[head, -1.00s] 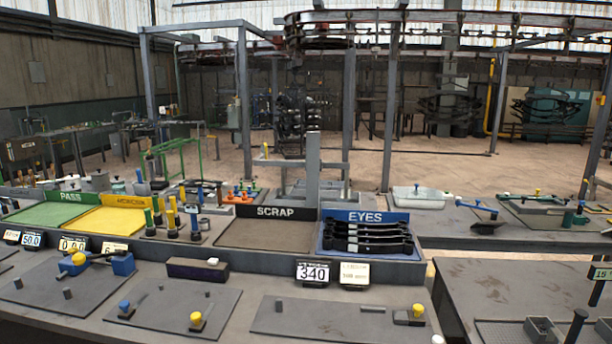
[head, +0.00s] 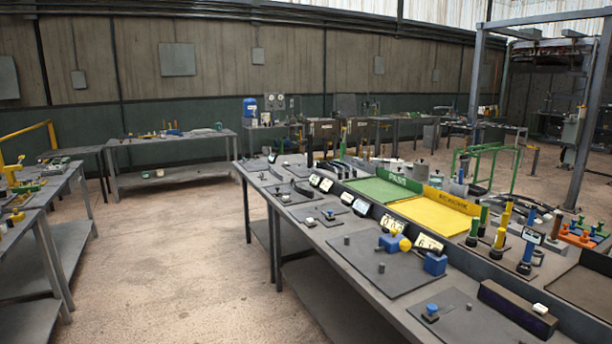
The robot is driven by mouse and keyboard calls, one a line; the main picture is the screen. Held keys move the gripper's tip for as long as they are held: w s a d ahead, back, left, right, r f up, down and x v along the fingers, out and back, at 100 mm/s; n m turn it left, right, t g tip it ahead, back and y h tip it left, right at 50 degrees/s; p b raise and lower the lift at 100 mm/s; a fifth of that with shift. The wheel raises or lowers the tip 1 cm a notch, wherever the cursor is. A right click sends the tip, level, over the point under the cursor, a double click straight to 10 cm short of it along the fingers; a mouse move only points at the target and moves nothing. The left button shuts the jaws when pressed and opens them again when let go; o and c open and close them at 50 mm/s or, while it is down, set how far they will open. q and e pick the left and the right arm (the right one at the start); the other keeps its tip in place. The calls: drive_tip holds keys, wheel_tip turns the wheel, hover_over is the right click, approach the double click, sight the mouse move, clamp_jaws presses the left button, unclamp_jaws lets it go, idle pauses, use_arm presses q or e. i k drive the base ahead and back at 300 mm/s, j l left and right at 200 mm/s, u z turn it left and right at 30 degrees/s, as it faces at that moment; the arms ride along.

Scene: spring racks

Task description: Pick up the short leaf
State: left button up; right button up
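I cannot make out a short leaf anywhere in the head view. Neither of my grippers is in view. The long workbench (head: 335,240) runs from the middle distance to the lower right. On it lie a green tray (head: 385,191) marked PASS and a yellow tray (head: 437,216) beside it, both looking empty. A grey plate in front of them carries a blue fixture with a yellow knob (head: 404,245). A dark block (head: 515,308) lies at the lower right.
Several green, yellow and blue upright pegs (head: 500,240) stand right of the yellow tray. Another bench (head: 55,225) stands at the left edge, and one (head: 170,150) by the back wall. The brown floor (head: 180,245) between the benches is clear.

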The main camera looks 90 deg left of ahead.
sight(309, 194)
drive_tip(key=k+j+u, duration=0.1)
drive_tip(key=j+u, duration=0.3)
drive_tip(key=j, duration=0.15)
drive_tip(key=j+u, duration=0.35)
drive_tip(key=j, duration=0.2)
drive_tip(key=j+u, duration=0.4)
drive_tip(key=j, duration=0.2)
drive_tip(key=j+u, duration=0.4)
drive_tip(key=j, duration=0.15)
drive_tip(key=i+j, duration=0.1)
drive_tip(key=j, duration=0.3)
drive_tip(key=i+j, duration=0.15)
drive_tip(key=j, duration=0.25)
drive_tip(key=i+j+u, duration=0.1)
drive_tip(key=j, duration=0.35)
drive_tip(key=i+j, duration=0.15)
drive_tip(key=j, duration=0.25)
drive_tip(key=i+j, duration=0.1)
drive_tip(key=j, duration=0.3)
drive_tip(key=i+j, duration=0.15)
drive_tip(key=j, duration=0.25)
drive_tip(key=i+j+u, duration=0.1)
drive_tip(key=j, duration=0.3)
drive_tip(key=u, duration=0.25)
